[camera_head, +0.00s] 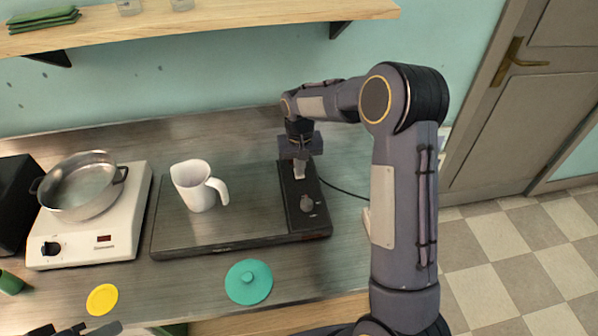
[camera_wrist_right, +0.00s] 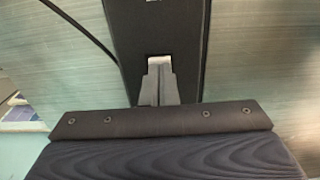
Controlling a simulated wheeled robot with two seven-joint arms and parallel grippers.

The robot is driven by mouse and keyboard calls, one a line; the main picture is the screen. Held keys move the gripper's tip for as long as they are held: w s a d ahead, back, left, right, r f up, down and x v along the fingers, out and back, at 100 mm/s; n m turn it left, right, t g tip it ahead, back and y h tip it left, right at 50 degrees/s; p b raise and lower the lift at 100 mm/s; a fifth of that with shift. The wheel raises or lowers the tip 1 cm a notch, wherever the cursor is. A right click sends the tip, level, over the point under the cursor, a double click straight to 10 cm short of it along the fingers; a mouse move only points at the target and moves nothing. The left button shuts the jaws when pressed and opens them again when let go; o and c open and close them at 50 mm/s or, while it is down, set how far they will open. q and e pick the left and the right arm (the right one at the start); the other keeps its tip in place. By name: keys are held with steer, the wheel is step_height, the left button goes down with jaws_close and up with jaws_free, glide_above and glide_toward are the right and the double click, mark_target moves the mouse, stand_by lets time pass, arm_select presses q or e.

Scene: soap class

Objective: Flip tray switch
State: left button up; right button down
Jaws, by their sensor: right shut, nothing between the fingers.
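The dark flat tray device (camera_head: 240,232) lies on the counter, with a white mug (camera_head: 197,188) standing on it. My right gripper (camera_head: 299,172) is shut and empty, pointing down at the rear part of this panel. In the right wrist view its fingertips (camera_wrist_right: 159,64) are at the black panel (camera_wrist_right: 160,32), over a small pale part. They hide the switch, and I cannot tell whether they touch it. My left gripper (camera_head: 75,331) shows only partly at the bottom edge.
A steel pan (camera_head: 82,184) sits on a white hotplate (camera_head: 112,225) at the left. A green lid (camera_head: 248,282) and a yellow disc (camera_head: 102,299) lie in front. A black cable (camera_head: 342,190) runs from the panel to the right. A wooden shelf (camera_head: 220,17) hangs above.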

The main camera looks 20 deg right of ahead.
steer(key=shift+f, duration=0.4)
steer(key=shift+r+p, duration=2.25)
steer(key=shift+r, duration=1.3)
